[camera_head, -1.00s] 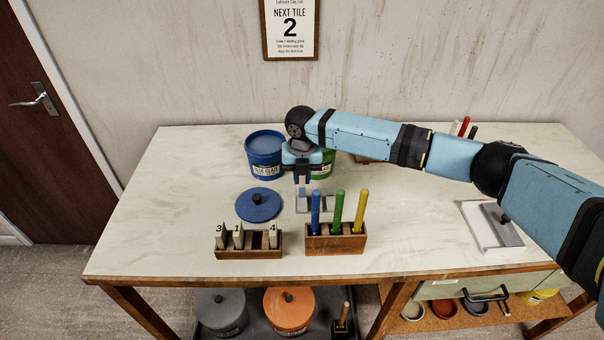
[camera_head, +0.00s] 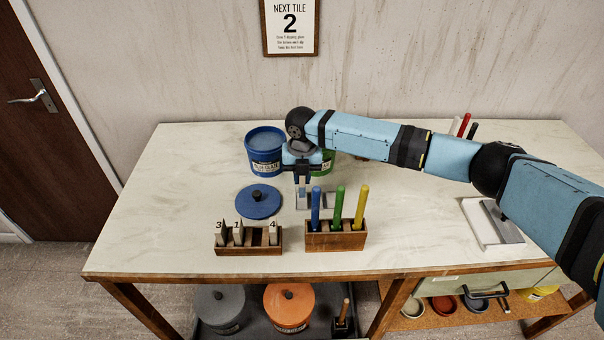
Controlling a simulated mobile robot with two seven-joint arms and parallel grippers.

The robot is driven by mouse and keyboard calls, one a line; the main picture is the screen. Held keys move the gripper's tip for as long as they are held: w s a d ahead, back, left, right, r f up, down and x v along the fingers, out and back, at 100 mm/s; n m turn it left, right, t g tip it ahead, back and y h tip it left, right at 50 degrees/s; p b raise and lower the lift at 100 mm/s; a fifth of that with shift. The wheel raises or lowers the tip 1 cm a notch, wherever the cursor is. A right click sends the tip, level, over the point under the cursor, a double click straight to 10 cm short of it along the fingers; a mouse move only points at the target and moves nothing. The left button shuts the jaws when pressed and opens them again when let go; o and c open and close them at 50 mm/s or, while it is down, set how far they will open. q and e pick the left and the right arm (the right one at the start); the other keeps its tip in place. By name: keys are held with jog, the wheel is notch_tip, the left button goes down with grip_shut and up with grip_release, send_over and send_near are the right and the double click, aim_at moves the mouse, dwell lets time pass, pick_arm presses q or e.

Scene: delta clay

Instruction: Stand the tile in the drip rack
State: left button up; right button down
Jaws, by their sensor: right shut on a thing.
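My right gripper (camera_head: 303,184) points down over the middle of the bench, behind the brush holder. It is shut on a pale thing, likely the tile, mostly hidden by the fingers; its number cannot be read. The drip rack (camera_head: 262,250) is a low wooden block at the front left of the gripper. Tiles marked 3 (camera_head: 220,235), 1 (camera_head: 238,234) and 4 (camera_head: 273,235) stand upright in it, with an empty slot between 1 and 4. The wall sign (camera_head: 290,25) reads NEXT TILE 2. My left gripper is not in view.
A wooden holder (camera_head: 336,241) with blue, green and yellow handles stands right of the rack. A blue lid (camera_head: 258,202) lies behind the rack. A blue bucket (camera_head: 265,150) and a partly hidden green one (camera_head: 328,160) stand further back. A pale tray (camera_head: 478,222) lies at right.

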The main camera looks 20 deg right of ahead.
jog(key=shift+f+b, duration=0.5)
jog(key=shift+f, duration=1.25)
jog(key=shift+p, duration=0.3)
jog(key=shift+f, duration=0.1)
jog(key=c, duration=1)
grip_release()
notch_tip(320, 180, up, 7)
jog(key=p, duration=0.6)
